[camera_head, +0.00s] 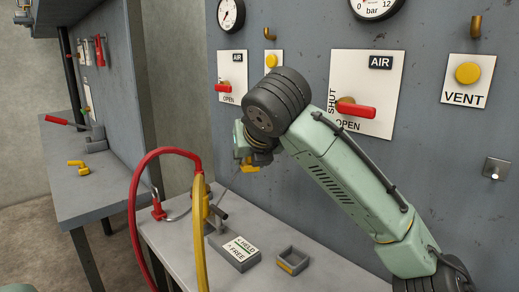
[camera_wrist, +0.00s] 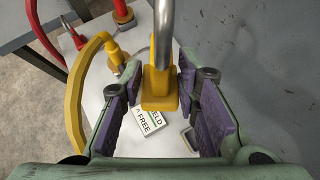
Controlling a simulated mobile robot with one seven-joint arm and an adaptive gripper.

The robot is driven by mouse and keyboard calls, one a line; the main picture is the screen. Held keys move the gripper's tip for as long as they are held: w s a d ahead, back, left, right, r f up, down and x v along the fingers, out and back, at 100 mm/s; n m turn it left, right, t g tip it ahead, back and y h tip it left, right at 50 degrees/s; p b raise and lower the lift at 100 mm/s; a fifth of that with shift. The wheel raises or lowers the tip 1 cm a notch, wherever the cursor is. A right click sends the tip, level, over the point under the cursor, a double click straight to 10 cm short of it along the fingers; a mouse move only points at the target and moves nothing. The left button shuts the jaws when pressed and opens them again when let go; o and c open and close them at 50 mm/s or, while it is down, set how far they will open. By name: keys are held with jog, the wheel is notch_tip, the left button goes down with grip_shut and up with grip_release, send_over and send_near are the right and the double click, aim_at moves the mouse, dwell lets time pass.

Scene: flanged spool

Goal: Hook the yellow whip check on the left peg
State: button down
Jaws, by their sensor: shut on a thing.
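My gripper (camera_wrist: 160,105) is shut on the yellow end (camera_wrist: 158,92) of the whip check, between its purple pads. A thick grey cable runs up from that end and leaves the top of the wrist view. In the camera_head view a bit of the yellow end (camera_head: 249,168) shows below my wrist, above the bench and in front of the panel. My arm hides most of it and the fingertips there. A steel peg (camera_head: 495,173) on a square plate sits on the panel at the right. I see no left peg; my arm covers part of the panel.
A yellow hose (camera_head: 200,235) and a red hose (camera_head: 133,210) arch over the bench (camera_head: 305,280) at the left. A HELD/FREE block (camera_head: 235,252) and a small open box (camera_head: 292,260) stand on it. Red-handled valves (camera_head: 355,108) stick out from the panel.

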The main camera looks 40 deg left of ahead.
jog(key=w+d+f, duration=0.1)
jog(key=w, duration=1.1)
dwell(1.1)
jog(key=shift+w+f, duration=0.15)
jog(key=shift+f, duration=0.05)
dwell(0.5)
jog(key=c, duration=1.1)
grip_release()
